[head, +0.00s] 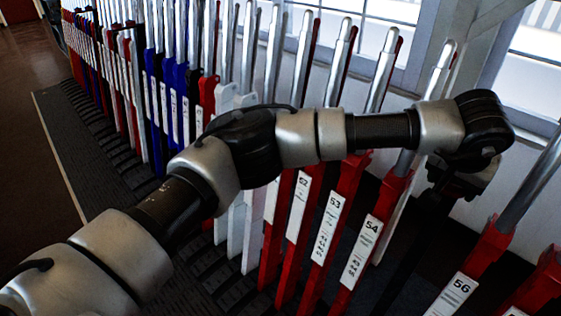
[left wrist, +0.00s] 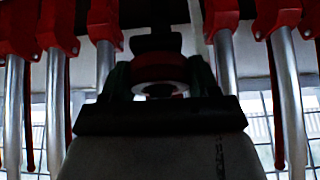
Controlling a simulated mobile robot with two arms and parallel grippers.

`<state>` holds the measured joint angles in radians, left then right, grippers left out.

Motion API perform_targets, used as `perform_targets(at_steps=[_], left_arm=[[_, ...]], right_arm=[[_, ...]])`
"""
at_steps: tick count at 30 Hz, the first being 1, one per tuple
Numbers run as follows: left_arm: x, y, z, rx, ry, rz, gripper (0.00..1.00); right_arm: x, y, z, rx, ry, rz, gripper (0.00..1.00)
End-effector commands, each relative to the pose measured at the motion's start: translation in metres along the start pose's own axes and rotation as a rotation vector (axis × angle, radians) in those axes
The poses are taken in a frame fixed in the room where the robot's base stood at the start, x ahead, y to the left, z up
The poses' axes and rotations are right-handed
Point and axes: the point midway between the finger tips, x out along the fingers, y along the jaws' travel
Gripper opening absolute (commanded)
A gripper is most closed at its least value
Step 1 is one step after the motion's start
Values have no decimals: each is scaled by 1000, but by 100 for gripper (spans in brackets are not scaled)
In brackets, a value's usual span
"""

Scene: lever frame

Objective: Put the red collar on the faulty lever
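My left arm reaches across the head view from the lower left, and its dark left gripper (head: 462,180) points down between lever 54 (head: 366,232) and lever 56 (head: 470,268). In the left wrist view the fingers of that gripper (left wrist: 160,84) stand on both sides of the red collar (left wrist: 160,68), shut on it. A dark lever body (left wrist: 155,40) shows right behind the collar there. I cannot tell whether the collar is around that lever's handle or only in front of it. My right gripper is not in view.
A row of close-set levers with silver handles runs to the back left, with red, white, blue and black bodies. Red lever 53 (head: 328,225) stands left of 54. Windows and a pale wall lie behind. A dark ribbed tread (head: 85,150) runs along the floor.

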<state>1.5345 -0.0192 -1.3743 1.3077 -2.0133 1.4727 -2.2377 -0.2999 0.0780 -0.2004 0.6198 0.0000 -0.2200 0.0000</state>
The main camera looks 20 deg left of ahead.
Motion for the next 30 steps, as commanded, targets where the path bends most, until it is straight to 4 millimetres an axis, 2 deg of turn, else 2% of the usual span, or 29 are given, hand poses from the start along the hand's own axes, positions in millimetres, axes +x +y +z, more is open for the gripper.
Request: perform_targets(at_steps=[11, 30], left_arm=[[-4, 0, -2, 0, 1, 0, 40], [-50, 0, -24, 0, 0, 0, 40]], right_arm=[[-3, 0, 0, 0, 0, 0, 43], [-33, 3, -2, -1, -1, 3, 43]])
